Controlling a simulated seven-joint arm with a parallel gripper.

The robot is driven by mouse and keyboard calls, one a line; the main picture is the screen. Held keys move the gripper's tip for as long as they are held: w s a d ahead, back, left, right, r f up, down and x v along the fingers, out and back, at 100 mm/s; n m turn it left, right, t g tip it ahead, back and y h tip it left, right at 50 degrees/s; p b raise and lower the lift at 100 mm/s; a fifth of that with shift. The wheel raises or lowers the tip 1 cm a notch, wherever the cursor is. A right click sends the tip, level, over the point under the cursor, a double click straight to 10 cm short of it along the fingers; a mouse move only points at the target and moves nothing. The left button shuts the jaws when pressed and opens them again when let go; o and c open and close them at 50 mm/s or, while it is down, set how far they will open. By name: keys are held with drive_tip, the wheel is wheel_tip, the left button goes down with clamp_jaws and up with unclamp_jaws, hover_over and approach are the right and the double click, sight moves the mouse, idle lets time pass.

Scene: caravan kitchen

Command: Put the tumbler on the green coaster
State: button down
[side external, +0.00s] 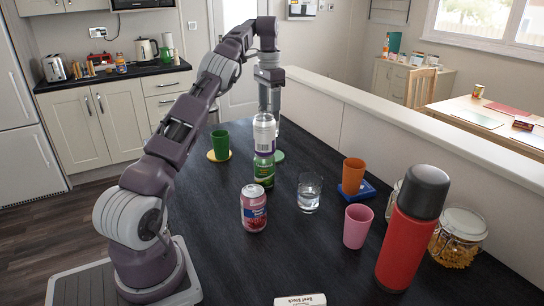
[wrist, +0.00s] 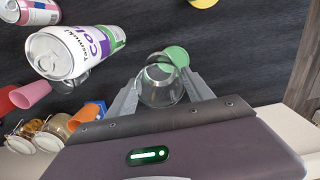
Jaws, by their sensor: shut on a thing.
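The tumbler (wrist: 160,88) is a clear glass between the two fingers of my gripper (wrist: 160,76) in the wrist view. My gripper is shut on it. The green coaster (wrist: 178,55) shows just past the tumbler's far edge, partly overlapped by it. In the side view the coaster (side external: 279,155) lies on the dark worktop, partly hidden behind the stacked cans. I cannot tell the tumbler's height exactly.
A white-and-purple can (side external: 264,134) stands on a green can (side external: 264,172), tall and close to my gripper. A glass of water (side external: 309,193), red can (side external: 253,208), orange cup (side external: 352,175), pink cup (side external: 357,226) and red flask (side external: 411,235) stand nearer. A green cup (side external: 220,143) stands left.

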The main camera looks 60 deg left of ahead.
drive_tip(key=shift+s+a+f, duration=0.1)
drive_tip(key=shift+a, duration=0.1)
wheel_tip(320, 180, down, 10)
drive_tip(key=shift+r, duration=0.1)
idle(0.4)
drive_tip(key=shift+c, duration=2)
unclamp_jaws()
